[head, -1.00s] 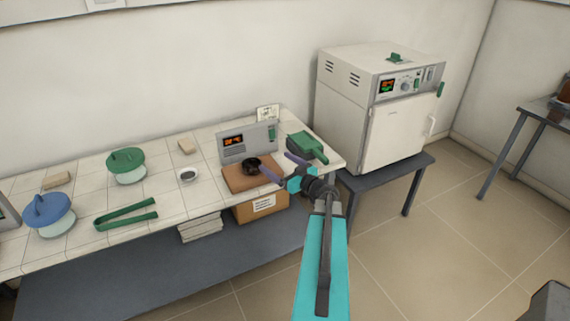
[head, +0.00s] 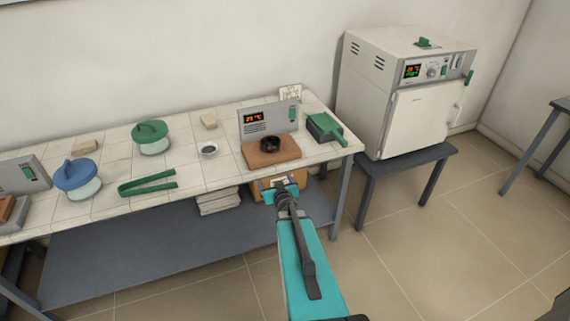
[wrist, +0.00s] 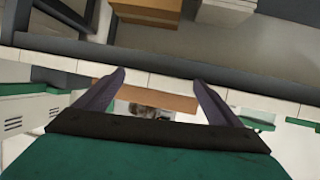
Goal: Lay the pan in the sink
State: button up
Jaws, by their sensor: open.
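A green dustpan-like pan (head: 325,128) lies near the right end of the white tiled bench (head: 110,195), with its handle toward the front edge. No sink shows in either view. My gripper (head: 281,184) is in front of the bench's front edge, below and left of the pan and apart from it. In the wrist view my gripper (wrist: 160,78) has its two dark fingers spread, with nothing held between them. The bench edge and a brown block (wrist: 165,102) show beyond the fingers.
A black round dish (head: 271,143) sits on the brown block (head: 258,153) before a grey display unit (head: 268,120). A furnace (head: 425,110) stands right on a dark table. A cardboard box (head: 262,192) is under the bench.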

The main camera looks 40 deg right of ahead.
jog(key=s+a+f+g+y, duration=0.1)
jog(key=s+a+f+g, duration=0.2)
jog(key=a+f, duration=0.35)
jog(key=s+a+f+n+g+y, duration=0.1)
jog(key=s+a+f+g, duration=0.1)
jog(key=s+a+f, duration=0.35)
jog(key=s+a+f+g+y, duration=0.1)
jog(key=s+a+f+g, duration=0.15)
jog(key=a+f, duration=0.5)
jog(key=s+a+f+n+g+y+b, duration=0.2)
jog(key=s+a+f+g+b, duration=0.3)
jog(key=s+a, duration=0.6)
jog(key=s+a+f+n+g+y+b, duration=0.1)
jog(key=s+a+f+n+g+b, duration=0.1)
jog(key=s+a+f+g+b, duration=0.3)
jog(key=s+a+f, duration=0.4)
jog(key=s+a, duration=0.3)
jog(key=shift+s+n+y, duration=0.3)
jog(key=shift+y, duration=0.1)
jog(key=shift+f, duration=0.1)
jog(key=shift+c, duration=0.3)
